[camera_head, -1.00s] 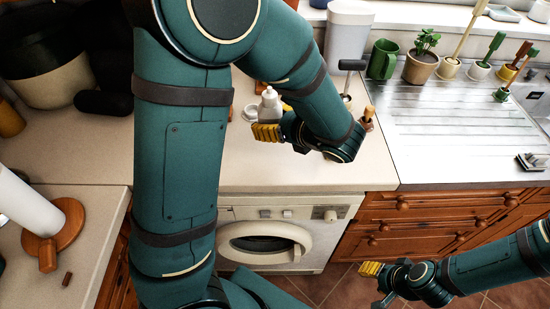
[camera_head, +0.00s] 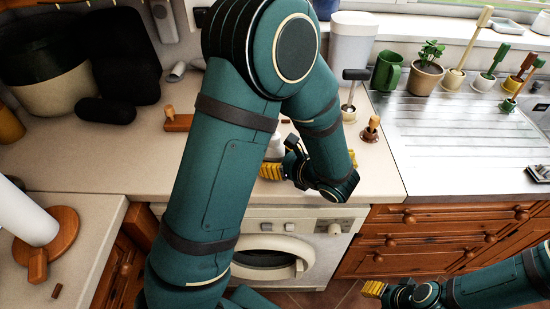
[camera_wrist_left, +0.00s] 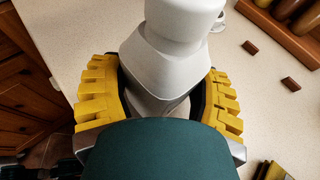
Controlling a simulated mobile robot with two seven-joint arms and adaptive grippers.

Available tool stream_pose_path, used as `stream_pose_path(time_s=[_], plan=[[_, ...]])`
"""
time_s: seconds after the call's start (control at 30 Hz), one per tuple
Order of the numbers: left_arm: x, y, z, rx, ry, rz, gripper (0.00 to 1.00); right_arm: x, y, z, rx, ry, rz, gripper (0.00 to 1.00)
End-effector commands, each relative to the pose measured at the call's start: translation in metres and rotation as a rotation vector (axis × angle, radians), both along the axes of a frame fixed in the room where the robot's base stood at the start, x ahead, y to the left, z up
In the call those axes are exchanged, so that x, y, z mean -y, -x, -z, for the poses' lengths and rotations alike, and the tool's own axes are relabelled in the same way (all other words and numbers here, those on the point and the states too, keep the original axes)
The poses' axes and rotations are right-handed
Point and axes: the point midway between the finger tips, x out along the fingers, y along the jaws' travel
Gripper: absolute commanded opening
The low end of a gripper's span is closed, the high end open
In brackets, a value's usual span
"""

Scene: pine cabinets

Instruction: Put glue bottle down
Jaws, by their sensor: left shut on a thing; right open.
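My left gripper (camera_head: 271,171) is near the front edge of the worktop above the washing machine, its yellow fingers shut on the white glue bottle (camera_head: 276,148). My own arm hides much of both in the head view. In the left wrist view, the grey-white glue bottle (camera_wrist_left: 168,62) is between the yellow fingers of the left gripper (camera_wrist_left: 160,100). The bottle's base is hidden, so I cannot tell whether it touches the worktop. My right gripper (camera_head: 374,289) is open and low in front of the cabinets, away from the bottle.
The pale worktop (camera_head: 120,155) has bare room to the left of my arm. A wooden block with a peg (camera_head: 178,121), a dark-headed tool in a holder (camera_head: 350,95) and a wooden knob (camera_head: 371,130) stand on it. The metal drainer (camera_head: 440,130) is to the right.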

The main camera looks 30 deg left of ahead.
Motion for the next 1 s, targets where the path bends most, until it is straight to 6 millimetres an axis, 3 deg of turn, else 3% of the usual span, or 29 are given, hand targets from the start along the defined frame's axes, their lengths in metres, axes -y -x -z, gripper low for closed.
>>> stream_pose_path(time_s=[0.1, 0.13, 0.2, 0.23, 0.63, 1.0], plan=[[0.0, 0.0, 0.003, 0.0, -0.001, 0.0, 0.22, 0.0, 0.0, 0.002, 0.001, 0.0, 0.0, 0.47], [0.0, 0.0, 0.003, 0.0, 0.0, 0.0, 0.72, 0.0, 0.0, 0.002, 0.001, 0.0, 0.0, 0.47], [0.0, 0.0, 0.002, 0.0, 0.0, 0.0, 0.96, 0.0, 0.0, 0.002, 0.001, 0.0, 0.0, 0.47], [0.0, 0.0, 0.002, 0.0, 0.0, 0.0, 0.99, 0.0, 0.0, 0.002, 0.001, 0.0, 0.0, 0.47], [0.002, 0.0, -0.002, 0.0, 0.0, 0.001, 0.99, 0.0, 0.0, -0.001, 0.0, 0.0, 0.0, 0.47], [0.064, 0.015, -0.029, 0.001, 0.0, 0.005, 0.99, 0.0, 0.002, -0.014, -0.006, -0.001, -0.001, 0.47]])
